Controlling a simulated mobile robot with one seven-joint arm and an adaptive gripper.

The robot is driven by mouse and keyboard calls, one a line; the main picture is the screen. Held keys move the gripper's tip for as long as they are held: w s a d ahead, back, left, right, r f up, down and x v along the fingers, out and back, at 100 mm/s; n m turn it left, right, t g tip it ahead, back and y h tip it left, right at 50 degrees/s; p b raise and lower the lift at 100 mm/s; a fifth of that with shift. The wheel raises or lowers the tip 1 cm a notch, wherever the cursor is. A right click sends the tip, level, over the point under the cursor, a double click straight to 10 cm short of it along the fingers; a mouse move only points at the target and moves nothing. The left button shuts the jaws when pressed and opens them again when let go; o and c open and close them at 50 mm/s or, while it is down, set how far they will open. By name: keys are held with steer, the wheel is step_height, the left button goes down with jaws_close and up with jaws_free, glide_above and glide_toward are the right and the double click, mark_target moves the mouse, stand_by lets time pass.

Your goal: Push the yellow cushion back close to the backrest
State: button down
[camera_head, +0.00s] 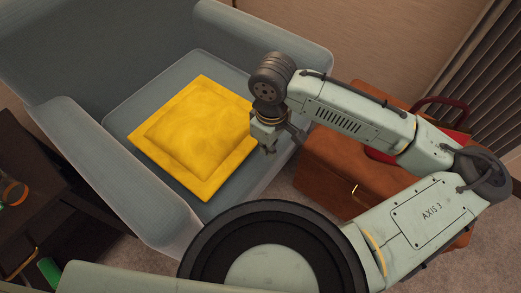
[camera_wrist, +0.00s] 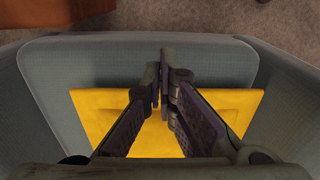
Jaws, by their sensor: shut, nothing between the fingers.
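The yellow cushion (camera_head: 195,135) lies flat on the seat of a grey-blue armchair (camera_head: 83,128), toward the seat's front part. A strip of bare seat (camera_head: 200,63) shows between the cushion and the backrest (camera_head: 105,45). The fingers hide the cushion's middle there, and contact cannot be told.
The chair's left armrest (camera_head: 125,170) and right armrest (camera_head: 262,45) flank the seat. A brown cabinet (camera_head: 340,175) with a red bag (camera_head: 455,140) stands at the right. A dark table (camera_head: 40,205) with small items is at the left. Carpet (camera_head: 292,203) shows between.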

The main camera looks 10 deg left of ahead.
mark_target(206, 125)
steer(key=a+f, duration=0.1)
steer(key=f, duration=0.2)
steer(key=w+f, duration=0.1)
steer(key=f, duration=0.2)
steer(key=a+f, duration=0.1)
steer(key=f, duration=0.2)
steer(key=shift+w+a+f, duration=0.1)
steer(key=shift+w+a, duration=0.15)
steer(key=shift+a, duration=0.05)
steer(key=shift+w+a, duration=0.3)
steer(key=shift+a, duration=0.25)
steer(key=w+a+p, duration=0.1)
steer(key=w+a, duration=0.2)
steer(key=a, duration=0.2)
steer(key=w+a+p, duration=0.2)
steer(key=w+a, duration=0.1)
steer(key=a, duration=0.3)
steer(key=w+a+p, duration=0.2)
steer(key=w+a, duration=0.1)
steer(key=a, duration=0.2)
steer(key=shift+w+a, duration=0.35)
steer(key=shift+w, duration=0.05)
steer(key=shift+w+a, duration=0.25)
steer(key=shift+a, duration=0.05)
steer(key=shift+s+d, duration=0.1)
steer(key=shift+d, duration=0.05)
